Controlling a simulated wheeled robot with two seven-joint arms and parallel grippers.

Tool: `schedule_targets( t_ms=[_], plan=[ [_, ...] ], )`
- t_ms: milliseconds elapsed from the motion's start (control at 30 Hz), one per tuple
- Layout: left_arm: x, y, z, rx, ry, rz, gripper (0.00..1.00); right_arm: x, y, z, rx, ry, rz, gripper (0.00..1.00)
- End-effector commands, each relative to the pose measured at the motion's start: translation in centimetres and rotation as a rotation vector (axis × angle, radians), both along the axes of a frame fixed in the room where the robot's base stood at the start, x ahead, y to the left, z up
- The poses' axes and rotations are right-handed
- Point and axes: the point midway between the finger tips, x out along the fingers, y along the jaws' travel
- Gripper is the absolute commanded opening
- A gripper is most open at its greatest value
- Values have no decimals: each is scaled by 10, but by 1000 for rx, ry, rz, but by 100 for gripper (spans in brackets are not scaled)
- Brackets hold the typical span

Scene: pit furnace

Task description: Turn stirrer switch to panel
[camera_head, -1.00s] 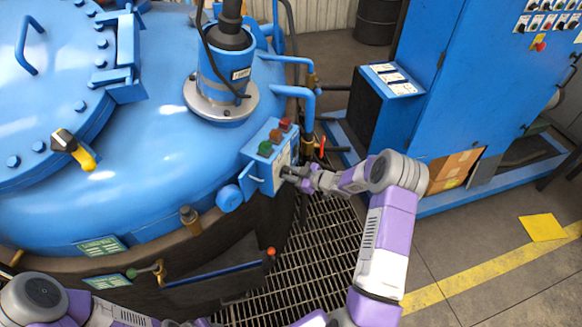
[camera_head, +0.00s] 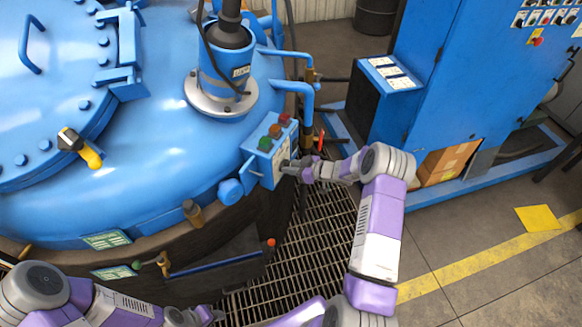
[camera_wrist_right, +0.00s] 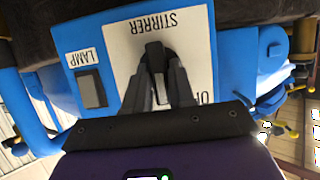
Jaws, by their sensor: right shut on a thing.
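The stirrer switch is a dark knob (camera_wrist_right: 154,56) on a white plate (camera_wrist_right: 196,38) marked STIRRER, upside down in the right wrist view. My right gripper (camera_wrist_right: 157,74) is shut on the knob, with one finger on each side. In the head view my right gripper (camera_head: 291,167) is at the side face of the blue control box (camera_head: 259,172) and hides the knob. The end of my left arm, with its gripper (camera_head: 207,316), shows at the bottom edge, away from the box. Its fingers are too small to read.
Green, orange and red buttons (camera_head: 275,131) top the box. A dark lamp switch (camera_wrist_right: 92,88) is beside the plate. The box is on the big blue furnace vessel (camera_head: 140,180). Pipes and a red-handled valve (camera_head: 320,140) stand close right. A blue cabinet (camera_head: 455,90) is farther right.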

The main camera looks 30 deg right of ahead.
Motion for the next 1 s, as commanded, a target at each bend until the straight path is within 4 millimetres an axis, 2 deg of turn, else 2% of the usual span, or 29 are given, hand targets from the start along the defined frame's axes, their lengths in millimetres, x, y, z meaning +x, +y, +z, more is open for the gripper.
schedule_targets(
  t_ms=[33, 67, 167, 533, 800, 1000],
  plan=[
    [0, 0, 0, 0, 0, 0, 43, 0, 0, 0, 0, 0, -1, 0],
    [0, 0, 0, 0, 0, 0, 43, 0, 0, 0, 0, 0, -1, 28],
    [0, 0, 0, 0, 0, 0, 43, 0, 0, 0, 0, 0, -1, 44],
    [0, 0, 1, 0, 0, 0, 43, -5, -4, 3, -1, 0, -2, 45],
    [0, 0, 3, 0, 0, 0, 43, -39, -25, 20, -2, 0, -2, 45],
    [0, 0, 4, 0, 0, 0, 43, -56, -37, 28, -1, -1, -1, 45]
  ],
)
